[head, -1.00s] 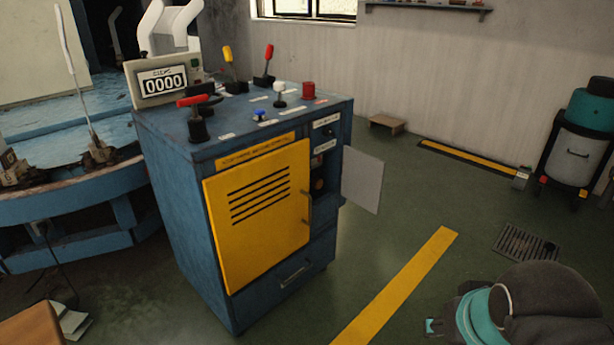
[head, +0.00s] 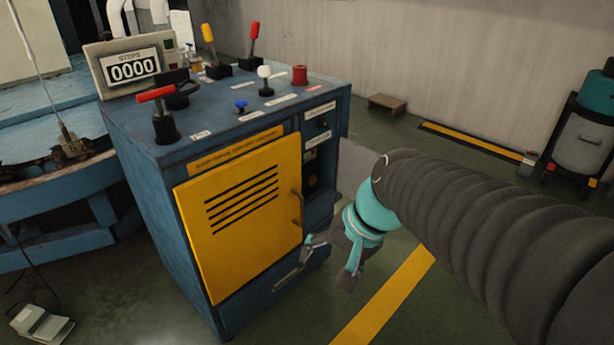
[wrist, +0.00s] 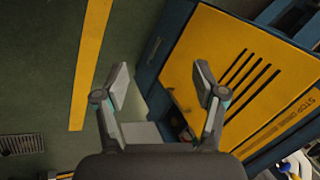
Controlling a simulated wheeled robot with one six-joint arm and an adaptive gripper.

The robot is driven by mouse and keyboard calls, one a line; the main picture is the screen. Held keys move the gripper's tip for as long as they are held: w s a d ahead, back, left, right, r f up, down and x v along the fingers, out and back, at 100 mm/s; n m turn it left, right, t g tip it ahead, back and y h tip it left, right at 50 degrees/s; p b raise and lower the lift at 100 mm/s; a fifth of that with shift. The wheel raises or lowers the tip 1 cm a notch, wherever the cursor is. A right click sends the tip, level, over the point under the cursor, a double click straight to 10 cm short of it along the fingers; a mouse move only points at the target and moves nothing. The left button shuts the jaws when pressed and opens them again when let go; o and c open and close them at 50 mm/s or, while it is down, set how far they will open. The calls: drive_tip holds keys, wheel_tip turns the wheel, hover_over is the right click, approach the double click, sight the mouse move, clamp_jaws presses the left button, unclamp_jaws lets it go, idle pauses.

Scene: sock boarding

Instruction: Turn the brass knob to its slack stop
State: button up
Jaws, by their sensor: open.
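The blue control cabinet (head: 255,147) stands left of centre in the head view, with a yellow slotted door (head: 240,225) on its front. Beside the door is a narrow dark recess. A small brownish part (head: 312,181) shows in it, too small and dark to tell surely as the brass knob. My gripper (head: 329,261) is open and empty, low in front of the cabinet's right side, below that recess. In the wrist view my gripper (wrist: 160,72) has its two fingers spread, with floor and cabinet edge between them.
A pale open flap (head: 362,170) sticks out at the cabinet's right, partly behind my arm. Levers, including a red-handled one (head: 160,115), and a counter reading 0000 (head: 132,67) stand on top. The door handle (head: 297,208) is close to my gripper. A yellow floor stripe (head: 390,295) lies below.

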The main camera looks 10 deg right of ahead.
drive_tip(key=w+a+f+m+y, duration=0.25)
drive_tip(key=w+m+y, duration=0.3)
drive_tip(key=w, duration=0.45)
drive_tip(key=m+t+y, duration=0.1)
drive_tip(key=m+t, duration=1.1)
drive_tip(key=m, duration=0.8)
approach(314, 181)
drive_tip(key=x, duration=1.1)
drive_tip(key=shift+w+a+r, duration=0.1)
drive_tip(key=shift+a, duration=0.05)
drive_tip(key=c, duration=1.2)
drive_tip(key=shift+o, duration=0.2)
